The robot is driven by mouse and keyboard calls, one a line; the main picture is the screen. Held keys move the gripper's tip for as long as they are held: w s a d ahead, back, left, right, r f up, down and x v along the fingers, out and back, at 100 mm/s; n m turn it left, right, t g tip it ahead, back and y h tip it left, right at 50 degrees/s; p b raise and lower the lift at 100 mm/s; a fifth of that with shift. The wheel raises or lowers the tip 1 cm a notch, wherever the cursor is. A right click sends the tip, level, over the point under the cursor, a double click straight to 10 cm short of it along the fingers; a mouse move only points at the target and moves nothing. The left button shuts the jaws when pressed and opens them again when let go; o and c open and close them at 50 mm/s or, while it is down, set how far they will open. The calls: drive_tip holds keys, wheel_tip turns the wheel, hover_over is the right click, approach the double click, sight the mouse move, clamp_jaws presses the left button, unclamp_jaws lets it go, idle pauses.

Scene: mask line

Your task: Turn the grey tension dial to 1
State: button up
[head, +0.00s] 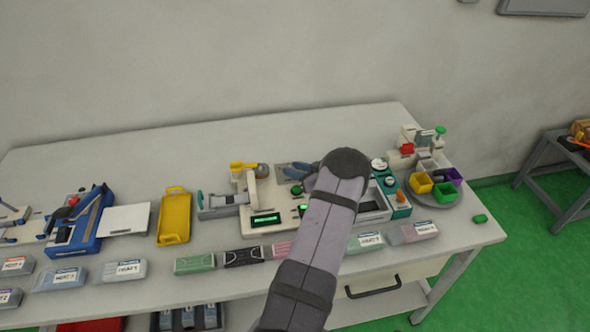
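I cannot make out the grey tension dial for certain at this size. A white machine with a lit green display (266,218) stands mid-table, with a grey roll unit (222,203) at its left. To the right, a teal panel (398,208) carries pale round knobs (379,164) and an orange knob; which of them, if any, is the tension dial is unclear. My arm rises from the bottom and covers the area between the display and the teal panel. My gripper does not show; it is hidden or out of frame.
A yellow tray (174,217), a white board (126,219) and a blue press (77,221) stand at left. Colored bins (445,192) sit on a round grey tray at right. Several labelled packs line the front edge. The back of the table is clear.

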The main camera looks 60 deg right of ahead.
drive_tip(key=shift+d+b, duration=0.1)
drive_tip(key=shift+b, duration=0.25)
drive_tip(key=shift+n+y+b, duration=0.3)
drive_tip(key=shift+n+y, duration=0.1)
drive_tip(key=shift+n, duration=0.1)
drive_tip(key=shift+t+y, duration=0.3)
drive_tip(key=shift+y, duration=0.1)
drive_tip(key=shift+n, duration=0.3)
drive_tip(key=o, duration=1.1)
drive_tip(key=shift+c, duration=0.2)
drive_tip(key=shift+s, duration=0.15)
drive_tip(key=shift+b+v, duration=1.25)
drive_tip(key=shift+v, duration=2.35)
